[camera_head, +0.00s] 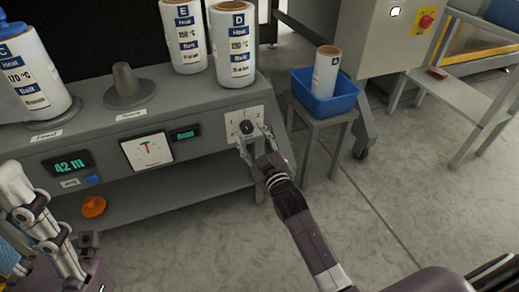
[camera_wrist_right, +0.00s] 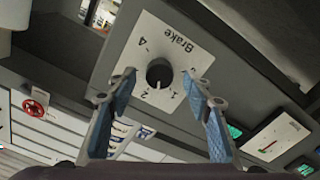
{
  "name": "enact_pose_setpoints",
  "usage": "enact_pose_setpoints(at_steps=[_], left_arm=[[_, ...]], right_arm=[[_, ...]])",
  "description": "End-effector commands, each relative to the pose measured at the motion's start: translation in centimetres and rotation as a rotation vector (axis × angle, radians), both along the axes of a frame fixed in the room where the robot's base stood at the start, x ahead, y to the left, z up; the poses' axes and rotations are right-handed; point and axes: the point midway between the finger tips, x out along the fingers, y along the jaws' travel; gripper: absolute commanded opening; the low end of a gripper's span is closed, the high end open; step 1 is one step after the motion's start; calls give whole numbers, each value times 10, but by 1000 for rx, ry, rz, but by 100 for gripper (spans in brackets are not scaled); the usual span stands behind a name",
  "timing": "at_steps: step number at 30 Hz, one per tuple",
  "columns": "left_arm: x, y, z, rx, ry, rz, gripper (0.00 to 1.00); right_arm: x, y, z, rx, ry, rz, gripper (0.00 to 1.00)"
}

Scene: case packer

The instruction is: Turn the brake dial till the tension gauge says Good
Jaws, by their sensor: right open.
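The brake dial (camera_head: 246,127) is a small dark round knob on a white plate at the right end of the grey machine's front. In the right wrist view, the dial (camera_wrist_right: 159,72) sits on the plate marked "Brake" (camera_wrist_right: 178,45) with numbers around it. My right gripper (camera_head: 252,137) is open, its fingers spread on either side of the dial; I cannot tell if they touch it. A white gauge (camera_head: 147,151) with a green and red mark is left of the dial; its wording is too small to read. My left gripper (camera_head: 22,195) is at the lower left, its fingers unclear.
A green-lit display (camera_head: 185,134) sits between gauge and dial. Another display (camera_head: 68,165) reads about "42 m". A blue bin (camera_head: 340,99) with a roll is on a stand to the right. An orange knob (camera_head: 93,207) lies below.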

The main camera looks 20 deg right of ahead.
Motion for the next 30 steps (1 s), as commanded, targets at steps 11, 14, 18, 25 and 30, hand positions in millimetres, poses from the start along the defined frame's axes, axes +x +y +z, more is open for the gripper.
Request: enact_pose_setpoints(at_steps=[11,14,18,25,30], left_arm=[[0,0,-1,1,2,0,42],[0,0,-1,0,2,-1,42],[0,0,-1,0,2,-1,42],[0,0,-1,0,2,-1,42],[0,0,-1,0,2,-1,42]], right_arm=[[-76,-3,-1,-1,3,1,46],[-89,-3,-1,-1,3,1,46],[-99,-3,-1,-1,1,0,46],[-102,-3,0,-1,0,0,46],[-102,-3,0,0,0,1,46]])
